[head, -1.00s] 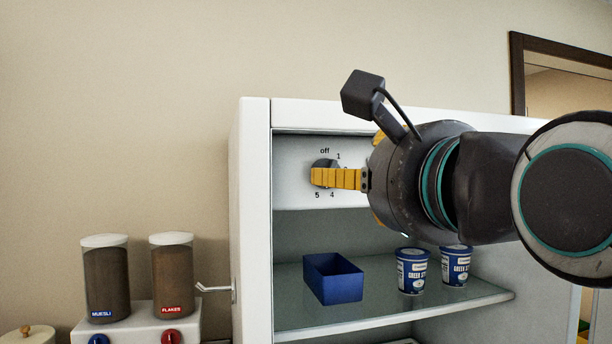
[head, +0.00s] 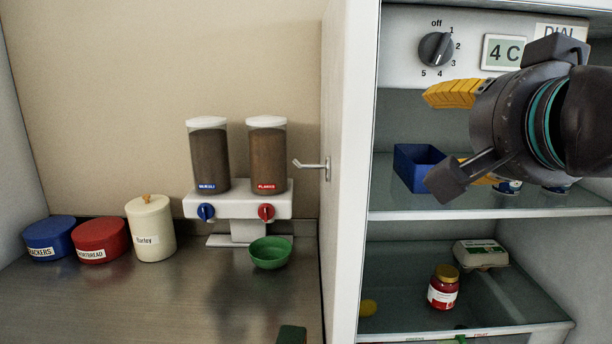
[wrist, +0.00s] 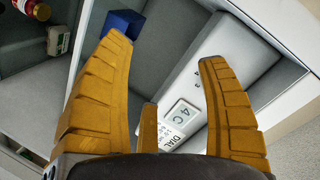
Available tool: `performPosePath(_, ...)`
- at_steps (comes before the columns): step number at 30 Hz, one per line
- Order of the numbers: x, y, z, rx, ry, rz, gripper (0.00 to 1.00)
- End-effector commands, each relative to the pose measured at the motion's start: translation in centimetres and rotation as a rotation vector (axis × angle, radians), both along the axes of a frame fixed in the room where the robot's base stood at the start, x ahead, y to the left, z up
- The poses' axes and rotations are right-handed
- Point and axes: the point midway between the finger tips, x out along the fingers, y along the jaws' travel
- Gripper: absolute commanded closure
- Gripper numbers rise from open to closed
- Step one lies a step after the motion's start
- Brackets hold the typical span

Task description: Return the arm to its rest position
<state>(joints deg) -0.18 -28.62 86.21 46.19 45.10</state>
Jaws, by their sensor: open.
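My gripper (head: 452,138) is at the right of the head view, in front of the open fridge, below and to the right of the dial knob. Its yellow fingers are spread and empty; the lower finger is mostly hidden behind a dark part of my wrist. The dark round dial knob (head: 435,48) on the fridge's upper panel is clear of the fingers. The display beside it (head: 505,52) reads 4 C; it also shows in the wrist view (wrist: 183,112).
A blue bin (head: 415,168) and partly hidden tubs (head: 507,187) stand on the shelf behind my gripper. A red jar (head: 443,288) and an egg carton (head: 480,254) sit lower.

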Motion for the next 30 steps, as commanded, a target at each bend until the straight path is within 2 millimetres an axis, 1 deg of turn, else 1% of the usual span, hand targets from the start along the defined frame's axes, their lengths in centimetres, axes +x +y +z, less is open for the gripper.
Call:
performPosePath(1, 0.5, 0.0, -2.4, -0.094, 0.059, 0.026, 0.32)
performPosePath(2, 0.7, 0.0, -3.9, -0.156, 0.095, 0.046, 0.32)
performPosePath(4, 0.9, 0.0, -7.8, -0.296, 0.188, 0.103, 0.32)
performPosePath(5, 1.0, 0.0, -9.6, -0.354, 0.231, 0.132, 0.32)
performPosePath(6, 0.8, 0.0, -12.2, -0.431, 0.292, 0.177, 0.32)
performPosePath(8, 0.3, 0.0, -16.3, -0.529, 0.386, 0.248, 0.32)
performPosePath(9, -0.2, 0.0, -18.9, -0.580, 0.444, 0.295, 0.32)
performPosePath(11, -1.3, 0.0, -22.5, -0.636, 0.527, 0.360, 0.32)
performPosePath(12, -2.1, 0.0, -24.8, -0.659, 0.581, 0.399, 0.32)
performPosePath(14, -3.5, 0.0, -28.0, -0.673, 0.656, 0.447, 0.32)
performPosePath(15, -4.5, -0.1, -29.9, -0.669, 0.705, 0.470, 0.32)
performPosePath(18, -7.1, -0.1, -34.0, -0.645, 0.810, 0.508, 0.32)
performPosePath(21, -9.3, -0.1, -36.9, -0.626, 0.890, 0.536, 0.32)
performPosePath(24, -11.1, -0.1, -38.8, -0.611, 0.946, 0.555, 0.32)
performPosePath(27, -12.3, -0.1, -39.9, -0.603, 0.979, 0.567, 0.32)
performPosePath(28, -12.6, -0.1, -39.9, -0.601, 0.984, 0.568, 0.32)
performPosePath(30, -12.4, -0.2, -39.3, -0.604, 0.972, 0.562, 0.32)
